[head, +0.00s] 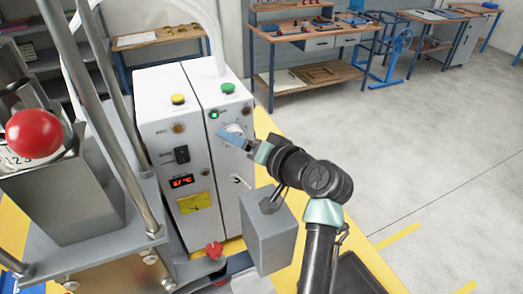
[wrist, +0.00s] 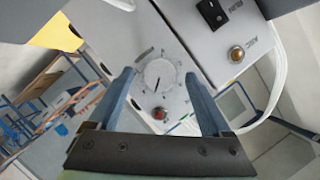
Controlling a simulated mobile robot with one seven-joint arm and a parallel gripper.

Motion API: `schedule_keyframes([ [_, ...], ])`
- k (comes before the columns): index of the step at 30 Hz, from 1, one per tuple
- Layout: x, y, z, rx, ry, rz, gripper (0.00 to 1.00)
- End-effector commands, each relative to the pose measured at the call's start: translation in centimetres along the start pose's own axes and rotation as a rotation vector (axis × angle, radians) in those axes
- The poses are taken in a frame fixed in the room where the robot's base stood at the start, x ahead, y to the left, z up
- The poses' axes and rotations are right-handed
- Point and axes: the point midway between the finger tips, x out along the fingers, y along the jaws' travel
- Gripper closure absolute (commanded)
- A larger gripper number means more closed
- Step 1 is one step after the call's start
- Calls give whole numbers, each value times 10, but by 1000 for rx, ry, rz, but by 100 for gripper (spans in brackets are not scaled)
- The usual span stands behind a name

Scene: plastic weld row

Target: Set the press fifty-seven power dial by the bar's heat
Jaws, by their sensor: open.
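The power dial (wrist: 159,76) is a round white knob with a dark pointer line and a printed scale around it. It sits on the right-hand white control box (head: 212,95) and shows partly behind my fingers in the head view (head: 236,128). My gripper (wrist: 158,84) is open, its two blue fingers on either side of the dial in the wrist view. I cannot tell whether they touch it. The left-hand control box (head: 158,108) has a red digital display (head: 181,181) that seems to read 37 °C; the digits are small.
A green lamp (head: 214,115) and green button (head: 228,88) are above the dial. The left box has a yellow button (head: 178,99) and black switch (head: 182,154). Press columns and a red ball knob (head: 34,133) stand left. Open floor (head: 430,140) lies right.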

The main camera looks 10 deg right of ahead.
Motion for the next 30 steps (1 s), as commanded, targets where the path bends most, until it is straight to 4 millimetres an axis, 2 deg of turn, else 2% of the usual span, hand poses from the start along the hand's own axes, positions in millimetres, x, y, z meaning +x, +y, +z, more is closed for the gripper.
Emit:
schedule_keyframes([
  [9, -67, 3, 2, -1, 5, 4, 17],
  [15, -101, 2, 1, 1, 3, 2, 17],
  [21, -115, 1, 1, 1, 0, 2, 17],
  [30, -116, 0, 0, 1, 0, 1, 17],
])
